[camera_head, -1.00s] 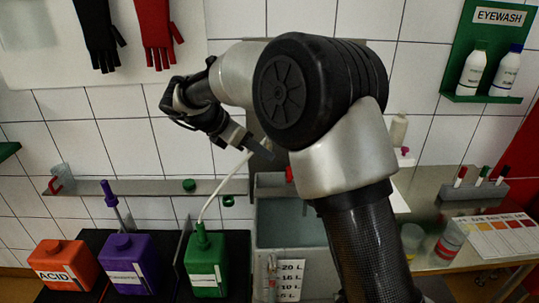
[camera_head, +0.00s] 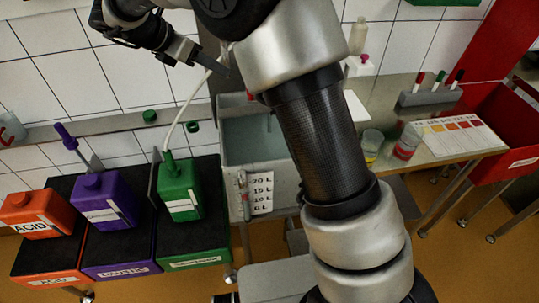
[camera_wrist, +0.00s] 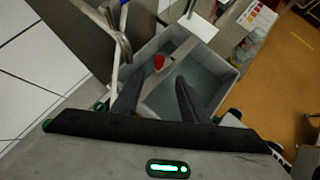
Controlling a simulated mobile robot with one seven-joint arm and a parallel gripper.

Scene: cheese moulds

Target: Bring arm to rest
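My gripper (camera_head: 222,62) is in the upper left-middle of the head view, raised above the grey tank (camera_head: 228,150). In the wrist view its two dark fingers (camera_wrist: 158,92) stand apart with nothing seen between them. The grey tank (camera_wrist: 217,57) lies below and beyond the fingers, with a red piece (camera_wrist: 159,62) on a bar across it. A white tube (camera_head: 183,112) rises from the green canister (camera_head: 178,190) and ends close to my gripper in the head view; whether they touch cannot be told.
Orange (camera_head: 38,214) and purple (camera_head: 107,207) canisters stand on dark stands at left. The bench (camera_head: 445,147) at right bears cups (camera_head: 406,143), a colour chart (camera_head: 465,137) and a marker rack (camera_head: 428,97). A red bin (camera_head: 512,135) stands far right.

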